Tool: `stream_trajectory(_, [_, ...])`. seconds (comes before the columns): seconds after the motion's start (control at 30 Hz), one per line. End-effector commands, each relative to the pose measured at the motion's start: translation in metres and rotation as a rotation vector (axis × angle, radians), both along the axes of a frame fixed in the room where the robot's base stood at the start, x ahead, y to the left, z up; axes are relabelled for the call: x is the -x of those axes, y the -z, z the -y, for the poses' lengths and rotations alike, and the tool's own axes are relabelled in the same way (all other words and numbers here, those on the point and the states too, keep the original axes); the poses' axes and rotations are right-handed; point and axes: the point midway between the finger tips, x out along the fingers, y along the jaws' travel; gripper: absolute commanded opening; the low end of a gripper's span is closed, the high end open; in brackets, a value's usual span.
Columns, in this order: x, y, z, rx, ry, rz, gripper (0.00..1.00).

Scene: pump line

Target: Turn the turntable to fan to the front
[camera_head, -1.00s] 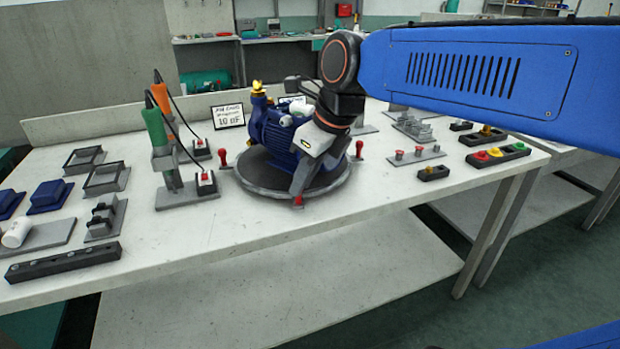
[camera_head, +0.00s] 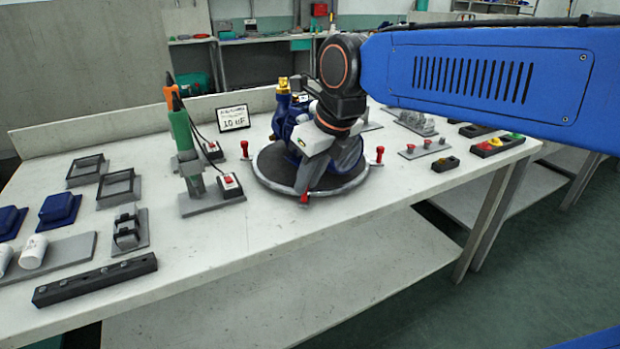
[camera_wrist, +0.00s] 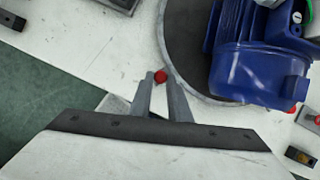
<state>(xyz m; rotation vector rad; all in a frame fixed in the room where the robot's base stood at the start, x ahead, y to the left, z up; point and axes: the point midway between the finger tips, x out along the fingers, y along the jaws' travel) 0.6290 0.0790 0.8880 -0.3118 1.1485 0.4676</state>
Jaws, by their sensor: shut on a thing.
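The turntable (camera_head: 268,177) is a dark round disc with a lighter rim on the bench, with red-knobbed handles around its edge. A blue pump (camera_head: 348,154) with a brass fitting (camera_head: 283,84) stands on it, partly hidden behind my arm. My gripper (camera_head: 304,194) points down at the front rim, shut on a red-knobbed handle (camera_head: 304,199). In the wrist view that red knob (camera_wrist: 160,76) sits between the fingertips, beside the turntable rim (camera_wrist: 172,60). The pump's blue body (camera_wrist: 255,76) is to the right there. I cannot make out the pump's fan clearly.
A stand with a green tool (camera_head: 181,130) and red-switch boxes (camera_head: 229,184) is left of the turntable. A sign (camera_head: 233,117) stands behind. Red buttons on a plate (camera_head: 424,148) are to the right. The bench front before the turntable is clear.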

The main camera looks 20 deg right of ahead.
Motion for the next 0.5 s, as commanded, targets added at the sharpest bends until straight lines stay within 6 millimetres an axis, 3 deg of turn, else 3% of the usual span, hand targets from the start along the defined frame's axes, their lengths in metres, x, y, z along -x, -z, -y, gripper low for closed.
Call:
stream_trajectory(0.4, [0.0010,0.0023,-0.0002,0.001,0.000,-0.006,0.00])
stream_trajectory(0.43, [0.0010,0.0023,-0.0002,0.001,0.000,-0.006,0.21])
stream_trajectory(0.5, [0.0007,0.0019,-0.0003,0.001,0.001,-0.005,0.35])
